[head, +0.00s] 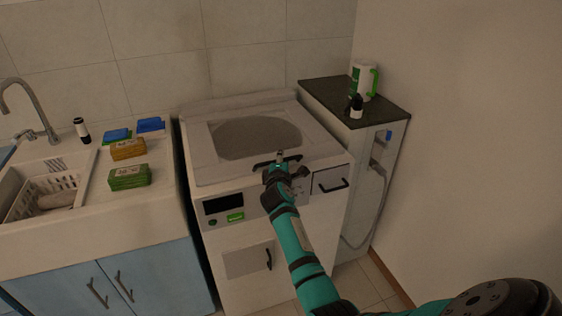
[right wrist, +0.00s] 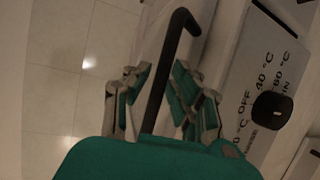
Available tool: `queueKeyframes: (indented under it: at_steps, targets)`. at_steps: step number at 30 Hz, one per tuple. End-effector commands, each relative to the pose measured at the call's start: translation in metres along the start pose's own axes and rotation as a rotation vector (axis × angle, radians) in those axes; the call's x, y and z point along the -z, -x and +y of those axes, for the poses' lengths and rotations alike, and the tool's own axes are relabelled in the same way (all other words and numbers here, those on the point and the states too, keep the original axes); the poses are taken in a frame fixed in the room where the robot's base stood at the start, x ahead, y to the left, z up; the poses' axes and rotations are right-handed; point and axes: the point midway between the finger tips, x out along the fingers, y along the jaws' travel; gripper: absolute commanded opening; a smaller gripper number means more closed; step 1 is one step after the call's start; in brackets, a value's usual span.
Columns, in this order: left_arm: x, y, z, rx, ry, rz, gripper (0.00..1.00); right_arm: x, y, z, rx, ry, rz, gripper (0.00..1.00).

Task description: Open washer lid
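The washer (head: 236,182) is a white top-loading machine against the tiled wall. Its lid (head: 256,138) lies closed, with a large round grey window. A dark bar handle (head: 266,164) runs along the lid's front edge. My right gripper (head: 281,160) is at this handle, partly covering it. In the right wrist view the handle (right wrist: 167,62) passes between the two open fingers of the gripper (right wrist: 158,95), with a gap visible on the left finger's side. Contact with the right finger is unclear. My left gripper is not in view.
A temperature knob (right wrist: 272,110) sits close to the right of the gripper on the washer's front panel. A drawer handle (head: 334,186) is further right. The sink counter (head: 150,205) adjoins on the left.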

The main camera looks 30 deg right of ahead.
Motion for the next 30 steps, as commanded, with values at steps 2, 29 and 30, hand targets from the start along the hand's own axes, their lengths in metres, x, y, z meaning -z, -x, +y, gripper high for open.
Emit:
queueKeyframes:
  at_steps: [2, 29, 30]
  targets:
    - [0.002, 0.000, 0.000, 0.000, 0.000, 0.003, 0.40, 0.000, 0.000, 0.000, 0.000, 0.000, 0.000, 0.23]
    - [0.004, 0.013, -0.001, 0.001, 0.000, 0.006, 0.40, 0.001, 0.001, 0.015, 0.014, 0.011, 0.000, 0.00]
    - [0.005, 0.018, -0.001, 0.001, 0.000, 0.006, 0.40, 0.001, 0.001, 0.021, 0.021, 0.013, 0.001, 0.00]
